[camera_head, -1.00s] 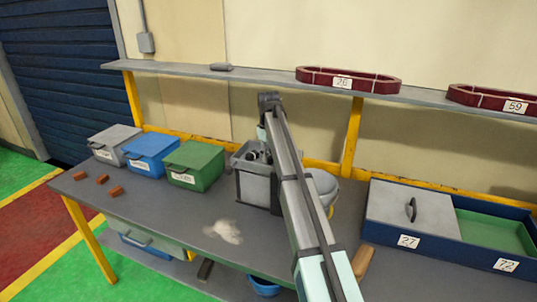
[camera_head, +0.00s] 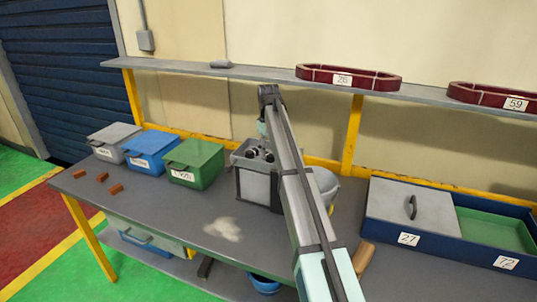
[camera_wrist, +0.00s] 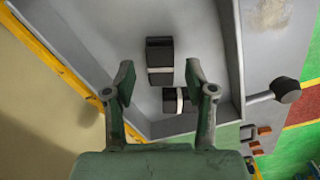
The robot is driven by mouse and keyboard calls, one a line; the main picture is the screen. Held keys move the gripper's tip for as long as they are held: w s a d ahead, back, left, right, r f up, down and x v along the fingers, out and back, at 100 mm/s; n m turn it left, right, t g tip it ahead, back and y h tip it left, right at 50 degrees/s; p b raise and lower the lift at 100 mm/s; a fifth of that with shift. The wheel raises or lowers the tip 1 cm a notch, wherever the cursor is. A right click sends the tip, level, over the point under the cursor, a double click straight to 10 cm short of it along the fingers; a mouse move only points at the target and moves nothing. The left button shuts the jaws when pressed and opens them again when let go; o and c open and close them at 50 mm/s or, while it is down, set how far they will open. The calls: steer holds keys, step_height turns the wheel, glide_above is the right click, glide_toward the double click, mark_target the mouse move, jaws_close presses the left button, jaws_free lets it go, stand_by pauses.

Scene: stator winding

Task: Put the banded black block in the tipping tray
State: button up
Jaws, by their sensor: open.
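In the wrist view, a black block with a pale band (camera_wrist: 159,53) lies in a grey tray (camera_wrist: 208,40). A second dark block with a pale band (camera_wrist: 174,101) lies beside it, partly behind the finger. My gripper (camera_wrist: 160,80) is open above them, a finger on each side of the view, with nothing held between. A dark knob on a short rod (camera_wrist: 287,90) stands out from the tray's side; I cannot tell whether this is the tipping tray. In the head view the grey container (camera_head: 257,187) is under my arm, with small dark shapes inside, hard to tell apart.
Grey (camera_head: 114,143), blue (camera_head: 150,151) and green (camera_head: 195,163) lidded bins stand left on the bench (camera_head: 160,205). Several brown pieces lie at its left end. A navy tray (camera_head: 450,243) with a grey lid (camera_head: 412,210) is at right. A shelf (camera_head: 215,73) runs behind.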

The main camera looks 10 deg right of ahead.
mark_target(268, 154)
step_height(268, 154, up, 10)
steer(key=b, duration=0.2)
steer(key=shift+r, duration=0.25)
steer(key=shift+a, duration=0.1)
